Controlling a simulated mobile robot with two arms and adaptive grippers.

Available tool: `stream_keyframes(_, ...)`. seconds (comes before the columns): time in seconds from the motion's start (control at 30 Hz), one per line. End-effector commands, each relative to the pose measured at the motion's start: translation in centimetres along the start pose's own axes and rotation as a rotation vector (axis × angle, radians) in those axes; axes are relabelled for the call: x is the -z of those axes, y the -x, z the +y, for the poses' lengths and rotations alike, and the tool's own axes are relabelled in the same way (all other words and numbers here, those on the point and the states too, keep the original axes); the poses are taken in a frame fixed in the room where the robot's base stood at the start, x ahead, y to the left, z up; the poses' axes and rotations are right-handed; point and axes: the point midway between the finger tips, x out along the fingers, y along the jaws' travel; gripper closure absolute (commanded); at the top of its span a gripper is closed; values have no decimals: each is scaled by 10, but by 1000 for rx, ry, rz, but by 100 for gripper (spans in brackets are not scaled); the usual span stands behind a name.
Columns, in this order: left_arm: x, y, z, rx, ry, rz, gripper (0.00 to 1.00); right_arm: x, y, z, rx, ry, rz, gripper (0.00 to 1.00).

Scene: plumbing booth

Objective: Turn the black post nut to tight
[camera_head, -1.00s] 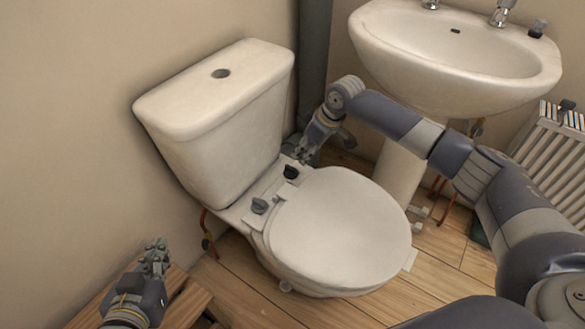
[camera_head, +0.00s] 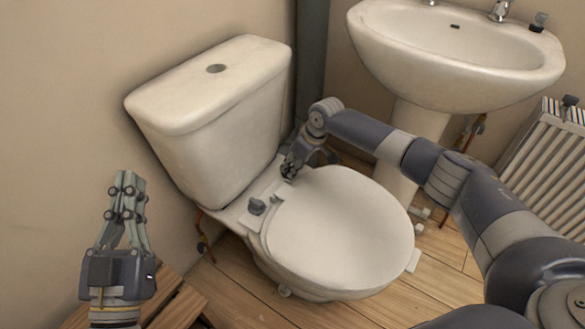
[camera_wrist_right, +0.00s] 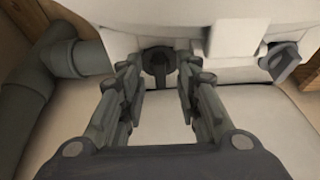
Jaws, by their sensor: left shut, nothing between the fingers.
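The black post nut (camera_wrist_right: 158,58) stands upright at the back of the toilet pan in the right wrist view. In the head view my right gripper (camera_head: 289,172) covers it. My right gripper's fingers are apart in the wrist view (camera_wrist_right: 160,78), with the nut ahead between their tips; I cannot tell if they touch it. A second, grey nut (camera_head: 257,206) sits on the left hinge side; it also shows at the right of the wrist view (camera_wrist_right: 281,60). My left gripper (camera_head: 128,180) is shut and empty, raised left of the toilet.
The closed toilet lid (camera_head: 340,230) lies in front of the nuts and the cistern (camera_head: 220,120) rises behind them. A grey pipe (camera_wrist_right: 75,58) is beside the black nut. A basin (camera_head: 455,60), radiator (camera_head: 545,150) and wooden stool (camera_head: 175,305) stand around.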

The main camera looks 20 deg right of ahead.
Motion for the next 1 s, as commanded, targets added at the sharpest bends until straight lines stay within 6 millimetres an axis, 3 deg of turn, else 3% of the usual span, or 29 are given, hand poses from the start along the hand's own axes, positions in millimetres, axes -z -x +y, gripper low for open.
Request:
stream_keyframes(0.23, 22, 1, 3, -6, 5, 120, 100, 0, -12, 0, -1, -1, 0, 69)
stream_keyframes(0.6, 27, 2, 3, -7, 5, 141, 100, 0, -13, 0, -1, -1, 0, 69)
stream_keyframes(0.73, 27, 2, 3, -7, 5, 140, 100, 0, -13, 0, -1, -1, 0, 99)
stream_keyframes(1.0, 27, 1, 3, -7, 5, 139, 100, 0, -13, 0, -1, -1, 0, 100)
